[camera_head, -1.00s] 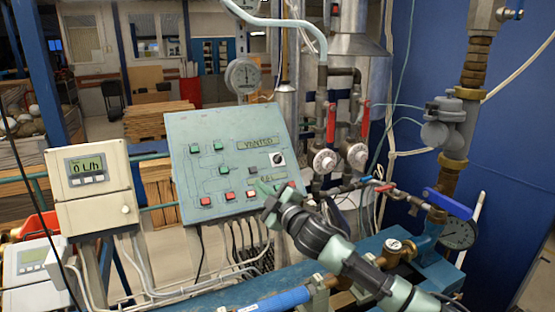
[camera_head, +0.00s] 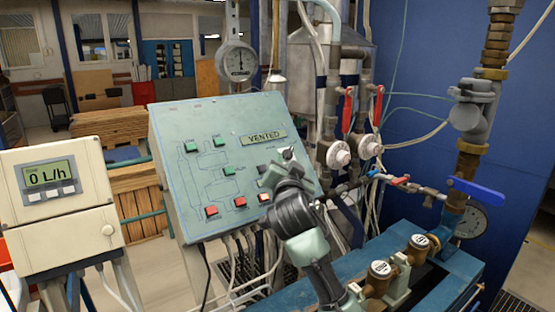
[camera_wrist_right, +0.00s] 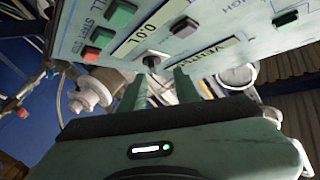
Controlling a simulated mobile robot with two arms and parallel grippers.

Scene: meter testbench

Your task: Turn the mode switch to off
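The mode switch (camera_head: 287,154) is a small dark knob on a white plate at the right side of the teal control panel (camera_head: 165,140). In the head view my right gripper (camera_head: 280,168) is in front of the panel and partly covers the switch. In the right wrist view the switch (camera_wrist_right: 152,60) appears just beyond the fingertips. The two green fingers (camera_wrist_right: 160,80) are apart with a gap between them, and nothing shows gripped. Whether they touch the knob cannot be told. My left gripper is not in view.
The panel has several green and red buttons and a display (camera_head: 264,137) reading "VENTED". A white meter box (camera_head: 55,195) reading "0 L/h" is at left. Red-handled valves (camera_head: 348,105) and pipework with a blue-handled valve (camera_head: 476,190) are at right.

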